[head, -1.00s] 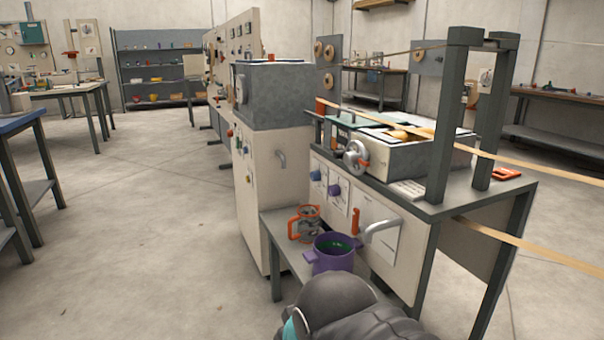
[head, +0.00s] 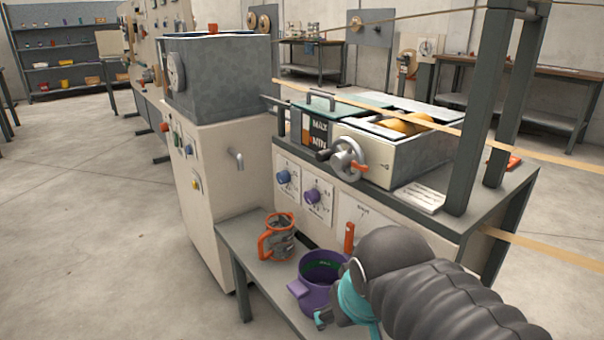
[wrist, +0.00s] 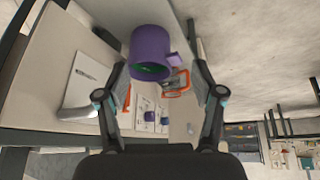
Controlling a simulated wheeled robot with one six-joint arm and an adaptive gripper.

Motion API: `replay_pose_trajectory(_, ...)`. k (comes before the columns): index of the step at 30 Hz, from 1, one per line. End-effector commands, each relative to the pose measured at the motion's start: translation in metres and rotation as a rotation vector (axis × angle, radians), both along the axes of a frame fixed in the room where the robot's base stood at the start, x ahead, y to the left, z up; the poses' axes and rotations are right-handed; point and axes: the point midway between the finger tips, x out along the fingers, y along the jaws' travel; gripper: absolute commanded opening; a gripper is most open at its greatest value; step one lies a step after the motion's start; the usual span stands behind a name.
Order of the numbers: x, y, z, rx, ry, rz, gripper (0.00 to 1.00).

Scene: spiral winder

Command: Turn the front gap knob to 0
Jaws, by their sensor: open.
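Two knobs sit side by side on the machine's cream front panel, a blue knob (head: 283,177) and a purple knob (head: 312,196). Each has a white scale plate behind it; the markings are too small to read, and I cannot tell which is the front gap knob. The wrist view shows the purple knob (wrist: 149,116) and blue knob (wrist: 163,118) small, beyond the fingers. My gripper (wrist: 159,68) is open and empty, its fingers spread wide. In the head view it is at the lower right, in front of the panel and apart from both knobs, partly hidden by my arm.
A purple pot (head: 301,293) and an orange-handled jug (head: 276,238) stand on a low grey shelf (head: 231,238) below the knobs. An orange lever (head: 349,237) is right of the knobs. A handwheel (head: 347,160) sits above. Open floor lies to the left.

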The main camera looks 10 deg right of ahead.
Motion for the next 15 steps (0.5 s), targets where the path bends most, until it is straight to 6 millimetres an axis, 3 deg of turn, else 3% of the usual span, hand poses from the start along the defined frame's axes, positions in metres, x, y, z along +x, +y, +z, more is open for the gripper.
replay_pose_trajectory(8, 0.078, -0.022, 0.022, -0.151, 0.091, -0.116, 0.67)
replay_pose_trajectory(15, 0.166, -0.034, 0.037, -0.322, 0.101, -0.27, 0.67)
